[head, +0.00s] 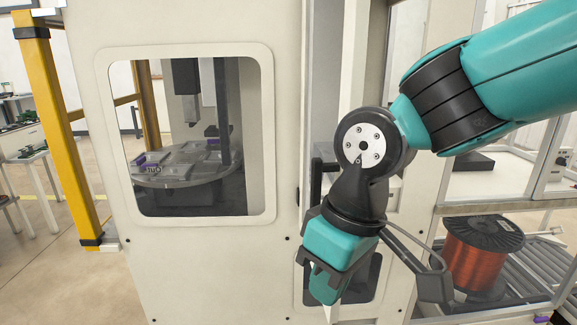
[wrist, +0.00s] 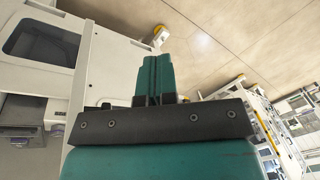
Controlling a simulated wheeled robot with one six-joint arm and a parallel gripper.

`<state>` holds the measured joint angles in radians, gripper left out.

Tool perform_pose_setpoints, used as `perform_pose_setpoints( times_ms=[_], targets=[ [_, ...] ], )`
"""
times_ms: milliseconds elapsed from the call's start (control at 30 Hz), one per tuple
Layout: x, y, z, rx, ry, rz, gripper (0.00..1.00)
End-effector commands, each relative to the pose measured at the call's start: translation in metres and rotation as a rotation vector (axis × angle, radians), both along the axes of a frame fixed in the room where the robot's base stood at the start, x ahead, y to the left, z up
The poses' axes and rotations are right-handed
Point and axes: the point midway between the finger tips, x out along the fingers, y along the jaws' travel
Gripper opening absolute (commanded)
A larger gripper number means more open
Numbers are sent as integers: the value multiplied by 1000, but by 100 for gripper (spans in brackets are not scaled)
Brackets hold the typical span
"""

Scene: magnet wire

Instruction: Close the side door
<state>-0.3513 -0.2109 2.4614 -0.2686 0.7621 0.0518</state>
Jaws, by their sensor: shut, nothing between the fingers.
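A pale machine cabinet (head: 205,250) fills the left and middle of the head view, with a large rounded window (head: 190,130). Right of this front is a tall, narrow opening (head: 323,100) with a dark upright handle-like part (head: 317,182) at its edge. A pale upright panel (head: 356,70) stands at the opening's right side, seen nearly edge-on; it may be the side door, but I cannot tell for sure. My gripper (head: 327,288) points down in front of the opening's lower part, shut and empty. Its closed fingers also show in the wrist view (wrist: 153,75). Contact with the panel cannot be told.
A yellow post (head: 55,125) stands at the left. A copper wire spool (head: 474,258) sits on a roller conveyor (head: 540,265) at the right, behind framing. A lower window (head: 360,285) is partly hidden by my gripper. Floor is clear in the wrist view (wrist: 220,40).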

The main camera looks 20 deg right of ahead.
Motion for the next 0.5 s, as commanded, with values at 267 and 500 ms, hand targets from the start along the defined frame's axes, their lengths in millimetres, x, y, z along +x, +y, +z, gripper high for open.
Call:
perform_pose_setpoints(
  times_ms=[267, 500],
  targets=[
    [105, 25, 86, -418, -136, -421, 0],
    [125, 65, 134, -587, -325, -761, 0]
  ],
)
